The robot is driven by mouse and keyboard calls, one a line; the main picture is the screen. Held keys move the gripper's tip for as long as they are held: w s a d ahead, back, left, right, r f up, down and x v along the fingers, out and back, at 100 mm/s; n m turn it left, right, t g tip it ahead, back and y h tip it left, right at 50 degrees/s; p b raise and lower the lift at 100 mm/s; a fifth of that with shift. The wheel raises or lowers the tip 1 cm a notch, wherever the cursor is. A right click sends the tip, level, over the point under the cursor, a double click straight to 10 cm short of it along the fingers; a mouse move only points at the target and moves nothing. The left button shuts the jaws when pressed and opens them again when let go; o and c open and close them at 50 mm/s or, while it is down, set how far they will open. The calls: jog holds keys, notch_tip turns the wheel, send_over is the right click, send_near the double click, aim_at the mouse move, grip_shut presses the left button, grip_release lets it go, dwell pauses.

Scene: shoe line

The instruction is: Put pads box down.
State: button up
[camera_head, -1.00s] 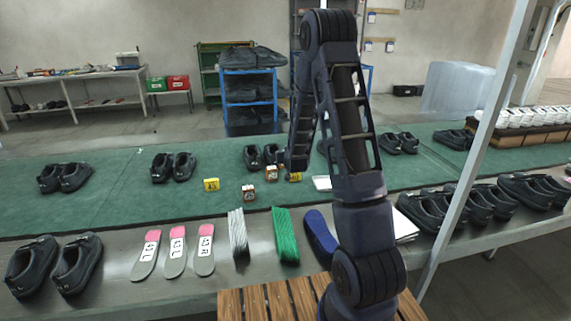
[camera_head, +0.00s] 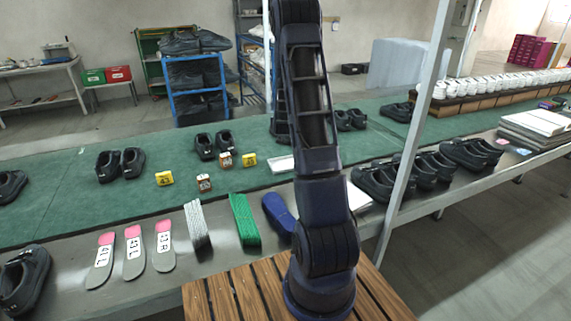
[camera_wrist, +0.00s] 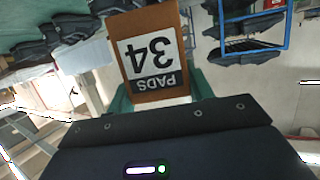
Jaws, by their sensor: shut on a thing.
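The pads box (camera_wrist: 155,52) is a brown carton with a black-and-white label reading "PADS 34", upside down in the wrist view. My gripper (camera_wrist: 160,99) is shut on it and holds it in front of the wrist camera. The green belt (camera_head: 70,205) runs across the head view.
Black shoes (camera_head: 120,165) stand on the belt. A pale post (camera_head: 408,140) rises right of my arm. Patches of belt are bare.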

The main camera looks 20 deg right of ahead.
jog(key=shift+d, duration=0.7)
jog(key=shift+d+f, duration=0.2)
jog(key=shift+d, duration=0.05)
send_over(286, 165)
notch_tip(286, 165, down, 20)
jog(key=shift+s+r, duration=0.15)
jog(key=shift+r, duration=0.05)
jog(key=shift+a, duration=0.1)
jog(key=o, duration=1)
jog(key=shift+f, duration=0.1)
